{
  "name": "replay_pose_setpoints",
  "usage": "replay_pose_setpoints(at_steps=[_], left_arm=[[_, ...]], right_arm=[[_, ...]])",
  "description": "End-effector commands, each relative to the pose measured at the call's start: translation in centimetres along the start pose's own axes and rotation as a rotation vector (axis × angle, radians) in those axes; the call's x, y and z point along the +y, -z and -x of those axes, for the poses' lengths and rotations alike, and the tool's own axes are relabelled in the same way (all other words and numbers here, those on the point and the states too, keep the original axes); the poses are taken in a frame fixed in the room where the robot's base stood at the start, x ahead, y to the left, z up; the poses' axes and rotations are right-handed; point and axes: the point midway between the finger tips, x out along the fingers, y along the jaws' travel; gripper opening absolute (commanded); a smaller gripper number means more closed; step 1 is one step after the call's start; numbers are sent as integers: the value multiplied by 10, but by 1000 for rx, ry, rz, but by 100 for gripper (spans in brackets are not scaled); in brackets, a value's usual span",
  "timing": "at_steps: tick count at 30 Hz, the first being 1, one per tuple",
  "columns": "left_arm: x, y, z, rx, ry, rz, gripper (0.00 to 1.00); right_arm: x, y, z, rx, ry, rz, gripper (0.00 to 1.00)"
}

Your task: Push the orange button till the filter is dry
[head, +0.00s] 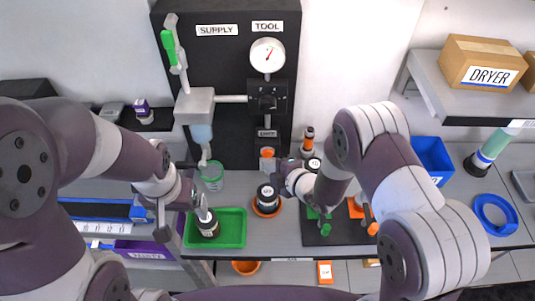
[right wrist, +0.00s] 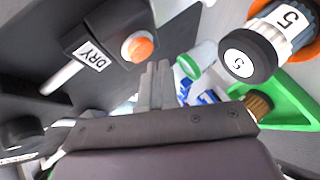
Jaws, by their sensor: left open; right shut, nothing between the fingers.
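The orange button (head: 267,153) is on a dark box low on the black panel. In the right wrist view the orange button (right wrist: 137,47) sits beside a DRY label (right wrist: 90,55). My right gripper (head: 282,168) is close to the button at its right; its shut, empty fingers (right wrist: 156,82) are apart from the button in the right wrist view. I cannot tell which part is the filter. My left gripper (head: 192,203) is open beside a dark bottle (head: 208,224) in the green tray (head: 231,241); whether it touches the bottle is unclear.
A black-capped container marked 5 (head: 267,196) stands in an orange ring just in front of the button; it also shows in the right wrist view (right wrist: 248,55). A green-rimmed jar (head: 212,175) stands left. A dark mat (head: 345,231) and blue bin (head: 432,158) are right.

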Motion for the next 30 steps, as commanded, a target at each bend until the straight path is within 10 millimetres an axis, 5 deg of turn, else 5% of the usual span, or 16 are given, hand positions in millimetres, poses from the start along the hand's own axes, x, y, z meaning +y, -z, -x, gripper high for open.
replay_pose_setpoints(at_steps=[30], left_arm=[[0,-1,-7,0,0,0,91]], right_arm=[[6,-7,-9,0,-1,0,0]])
